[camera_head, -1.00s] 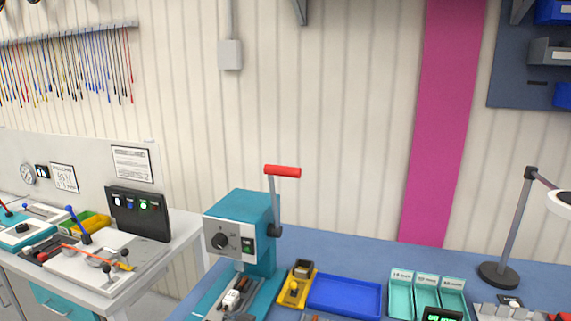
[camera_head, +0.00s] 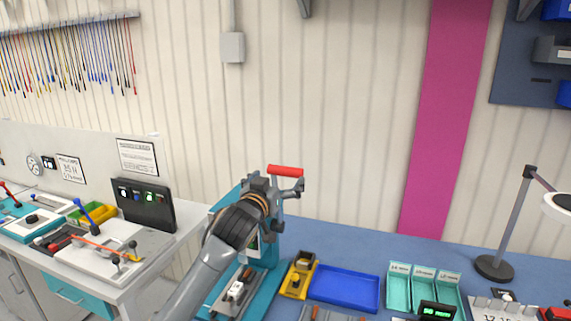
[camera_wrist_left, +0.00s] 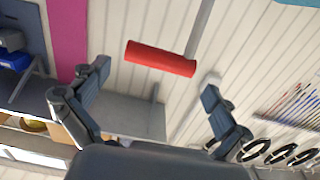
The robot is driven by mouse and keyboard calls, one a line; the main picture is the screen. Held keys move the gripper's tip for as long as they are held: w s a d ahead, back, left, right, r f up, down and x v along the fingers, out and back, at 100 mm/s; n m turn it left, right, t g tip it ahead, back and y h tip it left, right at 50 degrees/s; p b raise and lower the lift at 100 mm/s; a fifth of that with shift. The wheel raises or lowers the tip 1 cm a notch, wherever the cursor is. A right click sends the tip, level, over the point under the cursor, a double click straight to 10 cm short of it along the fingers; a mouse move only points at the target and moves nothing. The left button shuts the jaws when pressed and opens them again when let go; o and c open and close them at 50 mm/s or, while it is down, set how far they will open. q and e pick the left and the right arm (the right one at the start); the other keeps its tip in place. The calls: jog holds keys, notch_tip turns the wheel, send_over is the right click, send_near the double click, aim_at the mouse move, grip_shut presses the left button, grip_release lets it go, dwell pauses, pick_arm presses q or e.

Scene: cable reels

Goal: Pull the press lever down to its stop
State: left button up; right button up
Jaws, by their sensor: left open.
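The press (camera_head: 272,240) is a teal machine on the blue bench. Its lever stands upright with a red handle (camera_head: 286,170) at the top. My left gripper (camera_head: 286,183) reaches in front of the press and is open, close to the red handle. In the left wrist view the red handle (camera_wrist_left: 160,58) lies just ahead of the open fingers (camera_wrist_left: 157,78), with no finger visibly touching it. The arm hides most of the press's front and the lever's lower part. My right gripper is not in view.
On the blue bench are a yellow fixture (camera_head: 298,275), a blue tray (camera_head: 344,287) and teal bins (camera_head: 424,288) right of the press. A lamp stand (camera_head: 495,267) is farther right. A white side bench (camera_head: 130,275) with tools stands left.

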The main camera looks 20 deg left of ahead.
aim_at(283, 172)
pick_arm(q)
jog(key=w+p, duration=0.1)
jog(key=w, duration=0.3)
jog(key=shift+w+r+p, duration=0.1)
jog(key=shift+w+p, duration=0.2)
jog(key=shift+w, duration=0.5)
